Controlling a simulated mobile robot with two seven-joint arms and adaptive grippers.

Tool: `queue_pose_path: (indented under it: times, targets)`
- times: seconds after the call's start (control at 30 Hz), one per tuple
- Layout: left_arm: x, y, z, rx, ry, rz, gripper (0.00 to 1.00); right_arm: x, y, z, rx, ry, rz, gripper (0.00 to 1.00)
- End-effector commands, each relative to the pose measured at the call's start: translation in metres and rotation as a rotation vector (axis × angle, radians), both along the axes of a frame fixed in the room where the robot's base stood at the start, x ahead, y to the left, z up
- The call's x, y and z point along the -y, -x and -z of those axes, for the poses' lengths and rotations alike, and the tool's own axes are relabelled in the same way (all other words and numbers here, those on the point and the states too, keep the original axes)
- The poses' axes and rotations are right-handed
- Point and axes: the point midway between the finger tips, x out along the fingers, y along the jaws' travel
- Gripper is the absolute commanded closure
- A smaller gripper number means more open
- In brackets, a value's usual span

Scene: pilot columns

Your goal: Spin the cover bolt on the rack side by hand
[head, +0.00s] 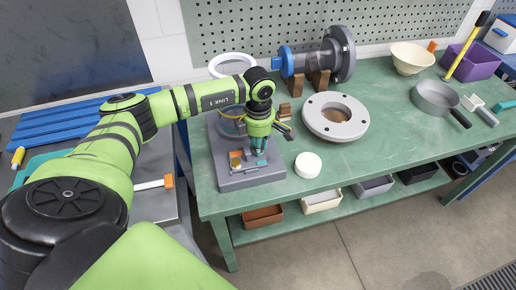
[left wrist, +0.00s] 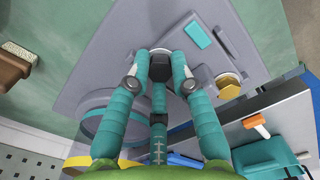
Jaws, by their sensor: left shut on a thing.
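A grey fixture block with a cover plate (head: 247,178) sits on the green bench at its near left end; it fills the middle of the left wrist view (left wrist: 110,62). My left gripper (head: 259,150) points down over it. In the left wrist view its teal fingers (left wrist: 160,72) are shut around a dark hexagonal bolt head (left wrist: 159,62). A gold hexagonal bolt (left wrist: 229,90) stands on the plate to the right, apart from the fingers. The fingers hide the sides of the dark bolt. My right gripper is not in view.
A white round puck (head: 308,165) stands just right of the block. Behind are a grey flange ring (head: 335,117) and a pipe valve (head: 325,58). A pan (head: 435,98) and a purple bin (head: 472,62) stand at the right. The bench's front middle is clear.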

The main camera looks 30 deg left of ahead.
Motion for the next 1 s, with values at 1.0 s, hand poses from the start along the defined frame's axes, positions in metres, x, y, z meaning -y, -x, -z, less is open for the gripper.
queue_pose_path:
  times: [1.0]
  targets:
    - [0.0,0.001,0.004,-0.004,0.001,0.424,1.0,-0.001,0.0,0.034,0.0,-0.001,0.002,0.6]
